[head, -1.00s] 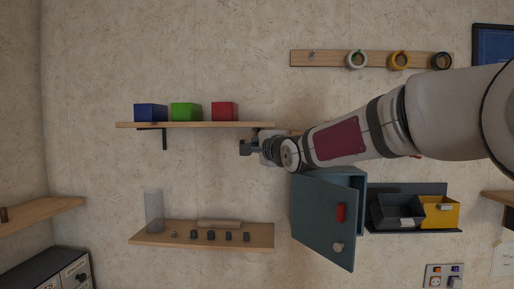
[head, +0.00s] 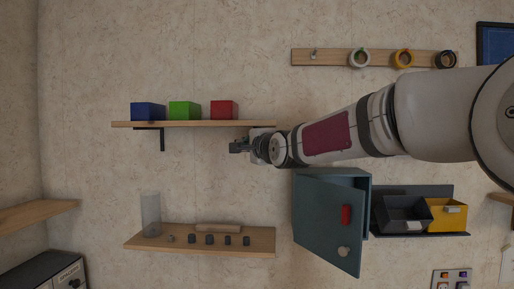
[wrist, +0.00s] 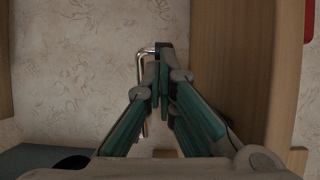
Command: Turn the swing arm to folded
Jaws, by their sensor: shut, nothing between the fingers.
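A bent, shiny metal rod (wrist: 141,67), which looks like the swing arm, shows in the wrist view against the wall. It runs beside my gripper's fingertips on their left, with a dark block (wrist: 166,48) at its top end. My gripper (wrist: 158,86) is shut with nothing between its fingers. Its tips are very close to the rod; I cannot tell if they touch it. The fingers hide part of the rod. In the head view my gripper (head: 238,146) is just below the right part of the upper shelf, and the rod cannot be made out there.
The upper shelf (head: 195,124) carries blue, green and red boxes, with a black bracket (head: 162,139) below. A teal cabinet (head: 322,215) with its door ajar is below my arm. A lower shelf (head: 260,240) holds a clear cylinder and small items. Wall between the shelves is open.

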